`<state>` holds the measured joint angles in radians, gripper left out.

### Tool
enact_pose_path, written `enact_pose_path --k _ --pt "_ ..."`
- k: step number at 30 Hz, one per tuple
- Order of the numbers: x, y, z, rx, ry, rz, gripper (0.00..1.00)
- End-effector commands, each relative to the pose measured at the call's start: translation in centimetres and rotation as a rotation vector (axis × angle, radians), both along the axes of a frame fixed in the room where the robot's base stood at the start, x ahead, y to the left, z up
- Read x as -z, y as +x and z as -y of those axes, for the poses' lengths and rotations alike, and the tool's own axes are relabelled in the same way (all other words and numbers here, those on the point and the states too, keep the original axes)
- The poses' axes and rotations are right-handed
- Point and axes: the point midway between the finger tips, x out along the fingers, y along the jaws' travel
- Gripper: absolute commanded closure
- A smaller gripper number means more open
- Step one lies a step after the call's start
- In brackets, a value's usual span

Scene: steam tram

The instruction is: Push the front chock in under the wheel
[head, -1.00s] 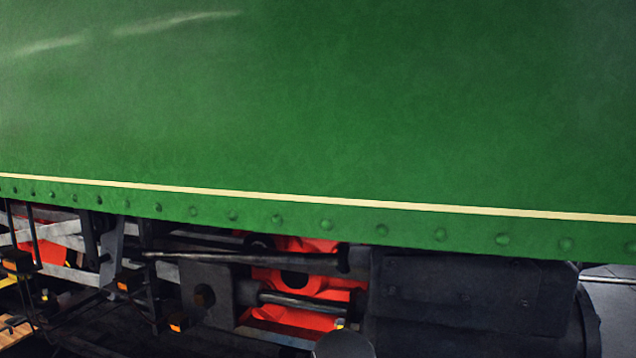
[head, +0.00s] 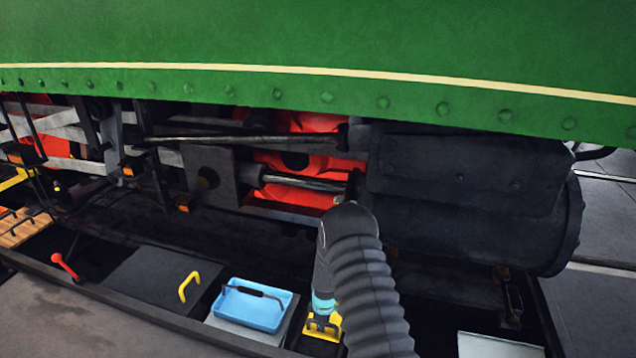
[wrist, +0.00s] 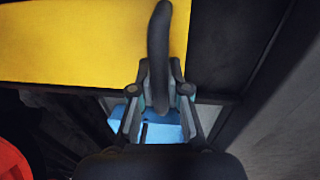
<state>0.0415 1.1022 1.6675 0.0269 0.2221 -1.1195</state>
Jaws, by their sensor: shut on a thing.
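The chock is a yellow block (head: 326,347) low in the head view, mostly hidden by my arm. In the wrist view its flat yellow face (wrist: 70,45) fills the upper left, and a dark curved handle (wrist: 159,40) stands on it. My gripper (wrist: 160,95) is shut on this handle; in the head view it (head: 322,312) is directly over the yellow block. Red wheel parts (head: 300,160) show behind the tram's rods in the head view. A red shape (wrist: 12,160) shows at the lower left of the wrist view. Any contact between chock and wheel is hidden.
A light-blue tray (head: 240,308) with a dark handle sits left of the chock. Farther left are a dark lid with a yellow handle (head: 188,287) and a red-knobbed lever (head: 64,266). The dark cylinder (head: 480,235) and green side (head: 330,40) overhang the space.

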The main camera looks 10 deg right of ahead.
Motion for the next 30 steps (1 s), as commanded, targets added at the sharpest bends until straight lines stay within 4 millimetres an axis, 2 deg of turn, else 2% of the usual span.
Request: enact_pose_path --k 13,30 --pt "0.0 2.5 1.4 -0.001 0.0 0.004 1.0" --pt "-0.7 5.7 4.3 0.006 -0.005 0.013 1.0"
